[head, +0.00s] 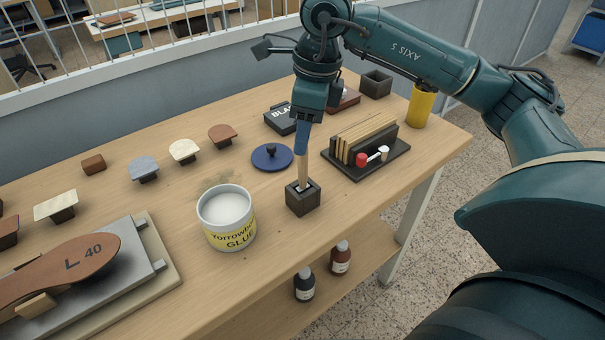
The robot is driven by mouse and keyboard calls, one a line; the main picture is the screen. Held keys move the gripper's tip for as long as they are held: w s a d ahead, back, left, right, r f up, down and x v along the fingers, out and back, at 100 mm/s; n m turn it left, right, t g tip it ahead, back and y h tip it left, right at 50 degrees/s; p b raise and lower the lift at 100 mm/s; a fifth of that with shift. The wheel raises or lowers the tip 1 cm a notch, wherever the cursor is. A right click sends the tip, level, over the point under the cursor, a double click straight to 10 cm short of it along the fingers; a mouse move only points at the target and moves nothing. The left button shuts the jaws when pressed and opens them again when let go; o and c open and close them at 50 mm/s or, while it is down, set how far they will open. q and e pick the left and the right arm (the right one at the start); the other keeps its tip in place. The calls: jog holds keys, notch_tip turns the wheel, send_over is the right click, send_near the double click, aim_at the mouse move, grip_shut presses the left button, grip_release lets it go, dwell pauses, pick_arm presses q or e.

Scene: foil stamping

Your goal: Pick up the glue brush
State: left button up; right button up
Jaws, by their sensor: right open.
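The glue brush (302,168) stands upright, tilted slightly, in a small dark square holder (303,198) near the table's front edge. Its shaft is pale wood and its upper part appears blue; its lower end is hidden in the holder. My right gripper (306,120) points down over the brush's top end from above. Its jaws are open, with the brush's top at or between them; whether they touch it I cannot tell. The white glue pot (228,231) with a yellow label stands open to the left of the holder. My left gripper is not in view.
A blue lid (272,157) lies behind the holder. A black rack (366,166) with upright boards stands to the right, a yellow cup (420,107) beyond it. A sole marked L 40 (75,265) lies on a plate at left. Bottles (341,258) stand on the shelf below.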

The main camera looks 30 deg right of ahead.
jog(key=p, duration=0.1)
send_over(302, 187)
jog(key=shift+w+d+f, duration=0.1)
jog(key=shift+w+f, duration=0.1)
jog(key=shift+f, duration=1.3)
jog(key=shift+w+d+f, duration=0.1)
jog(key=shift+w+f, duration=0.05)
jog(key=shift+f, duration=1.3)
jog(key=shift+c, duration=0.4)
grip_shut()
